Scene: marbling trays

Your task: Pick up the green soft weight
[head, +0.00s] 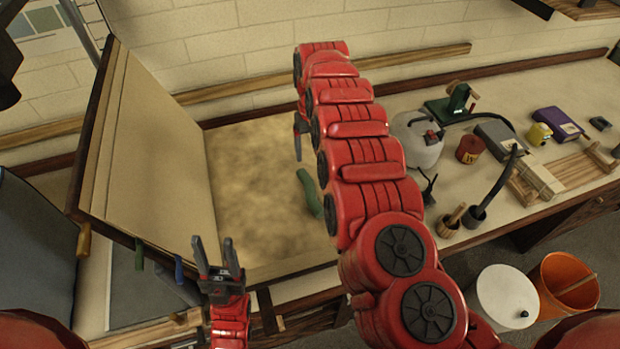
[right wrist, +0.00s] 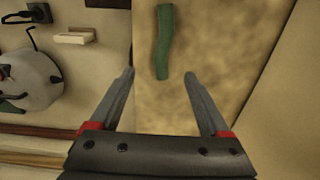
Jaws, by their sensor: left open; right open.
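The green soft weight (head: 310,193) is a long, slightly bent green piece lying on the mottled tan sheet in the open tray, partly hidden by my right arm in the head view. In the right wrist view the weight (right wrist: 164,42) lies beyond the fingertips, between their lines. My right gripper (right wrist: 157,80) is open and empty, apart from the weight. In the head view, part of it (head: 299,135) shows over the sheet's far part. My left gripper (head: 212,252) is open and empty, pointing up at the tray's front edge.
A raised lid (head: 150,150) stands at the tray's left. To the right, the bench holds a white round container (head: 418,140), a red can (head: 469,149), a purple box (head: 558,122) and wooden tools. An orange bucket (head: 570,283) stands below. My right arm crosses above the tray's right side.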

